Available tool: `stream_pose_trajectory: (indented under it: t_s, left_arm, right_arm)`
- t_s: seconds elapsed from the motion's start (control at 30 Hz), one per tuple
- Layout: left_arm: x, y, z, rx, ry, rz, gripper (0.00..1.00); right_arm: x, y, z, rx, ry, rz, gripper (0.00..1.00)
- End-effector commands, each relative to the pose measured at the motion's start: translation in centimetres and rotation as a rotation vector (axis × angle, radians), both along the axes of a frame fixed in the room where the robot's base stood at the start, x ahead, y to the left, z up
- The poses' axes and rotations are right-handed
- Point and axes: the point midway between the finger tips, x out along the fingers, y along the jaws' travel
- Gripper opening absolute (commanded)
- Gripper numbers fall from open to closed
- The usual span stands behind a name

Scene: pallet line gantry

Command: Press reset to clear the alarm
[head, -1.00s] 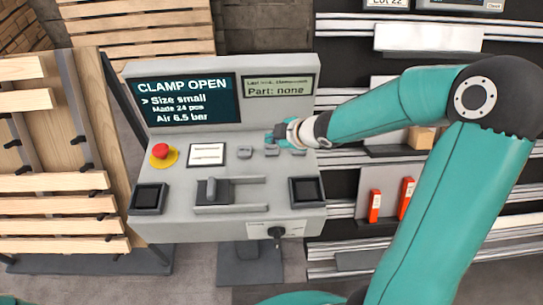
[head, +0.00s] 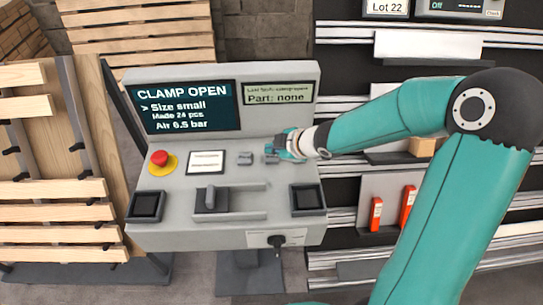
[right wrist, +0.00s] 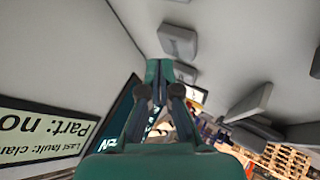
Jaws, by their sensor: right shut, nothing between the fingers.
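The control console (head: 190,235) stands in front of me, with a row of small grey buttons on its sloped top. One grey button (head: 245,159) is clear of my arm, and another (head: 271,154) is at my fingertips. No label shows which is reset. My right gripper (head: 277,152) is shut and empty, low over this row. In the right wrist view the closed fingertips (right wrist: 158,68) overlap one button, with another grey button (right wrist: 178,41) beyond; contact cannot be told. The main screen (head: 188,106) reads CLAMP OPEN. My left gripper is not in view.
A red mushroom button (head: 159,158) on yellow sits left of a white label card (head: 206,162). A lever (head: 211,198) and two black square pads (head: 147,205) (head: 307,197) are nearer. The small display (head: 279,93) reads Part: none. Wooden slats stand left, shelving right.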

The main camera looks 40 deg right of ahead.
Motion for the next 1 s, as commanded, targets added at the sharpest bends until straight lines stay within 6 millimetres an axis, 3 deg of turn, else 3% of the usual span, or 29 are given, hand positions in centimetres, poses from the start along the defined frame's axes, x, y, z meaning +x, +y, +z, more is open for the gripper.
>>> stream_pose_trajectory:
  t_s: [1.0]
  left_arm:
    - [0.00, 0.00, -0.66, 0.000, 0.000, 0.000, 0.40]
  right_arm:
    - [-0.10, -0.11, -0.70, 0.000, 0.000, -0.002, 0.00]
